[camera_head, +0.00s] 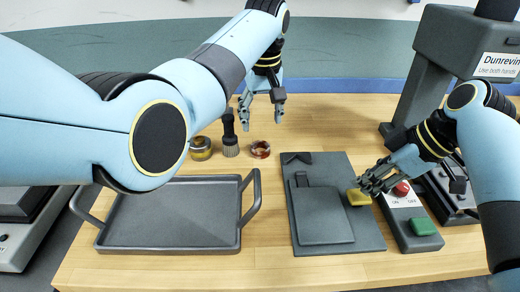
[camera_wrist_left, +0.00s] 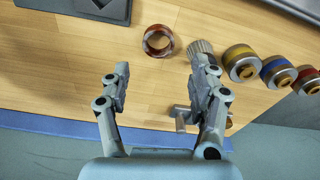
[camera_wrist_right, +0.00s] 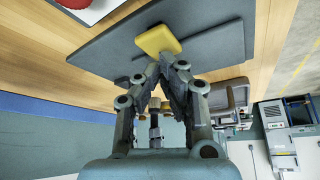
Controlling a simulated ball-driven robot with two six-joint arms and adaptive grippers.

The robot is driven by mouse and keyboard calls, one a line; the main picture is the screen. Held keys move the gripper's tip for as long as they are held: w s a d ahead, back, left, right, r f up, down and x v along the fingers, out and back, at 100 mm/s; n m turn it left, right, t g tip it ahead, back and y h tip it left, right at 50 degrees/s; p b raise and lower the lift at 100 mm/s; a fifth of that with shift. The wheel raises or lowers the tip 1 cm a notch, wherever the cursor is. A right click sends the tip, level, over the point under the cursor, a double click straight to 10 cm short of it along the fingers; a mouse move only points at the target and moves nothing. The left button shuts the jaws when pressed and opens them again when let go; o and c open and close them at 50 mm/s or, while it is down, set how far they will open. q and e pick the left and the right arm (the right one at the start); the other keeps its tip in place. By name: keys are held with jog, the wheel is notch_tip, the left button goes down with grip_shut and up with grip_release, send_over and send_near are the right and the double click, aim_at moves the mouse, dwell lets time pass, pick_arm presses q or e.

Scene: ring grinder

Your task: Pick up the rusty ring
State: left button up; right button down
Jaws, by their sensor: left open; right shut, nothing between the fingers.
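The rusty ring (camera_head: 260,149) lies on the wooden table, right of a dark knurled-based tool. It also shows in the left wrist view (camera_wrist_left: 146,43), just beyond the fingertips. My left gripper (camera_head: 262,116) is open and empty, above and behind the ring, with fingers pointing down. In the left wrist view the left gripper (camera_wrist_left: 160,72) has its fingers spread, with bare wood between them. My right gripper (camera_head: 364,186) is shut and empty, close beside a yellow block (camera_head: 358,197). In the right wrist view, the right gripper's fingertips (camera_wrist_right: 163,66) meet near the block; contact is unclear.
A grey tray (camera_head: 170,247) stands front left. A dark board (camera_head: 370,236) with a raised plate lies at centre right. A switch box (camera_head: 410,241) with red and green buttons stands right, near a grey machine (camera_head: 412,95). Banded cylinders (camera_wrist_left: 277,72) stand near the ring.

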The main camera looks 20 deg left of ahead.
pick_arm(q)
send_over(260, 145)
jog(key=s+d, duration=0.1)
jog(key=s, duration=0.2)
notch_tip(260, 145, down, 5)
jog(key=shift+d+f, duration=0.1)
jog(key=shift+f, duration=0.05)
jog(key=f, duration=0.1)
jog(key=w+f, duration=0.1)
jog(key=f, duration=0.1)
jog(key=shift+f, duration=0.25)
jog(key=shift+s+a+f, duration=0.1)
jog(key=shift+a+f, duration=0.1)
jog(key=shift+f, duration=0.45)
jog(key=c, duration=1.1)
jog(key=shift+c, duration=0.2)
jog(key=shift+r, duration=0.1)
notch_tip(260, 145, up, 10)
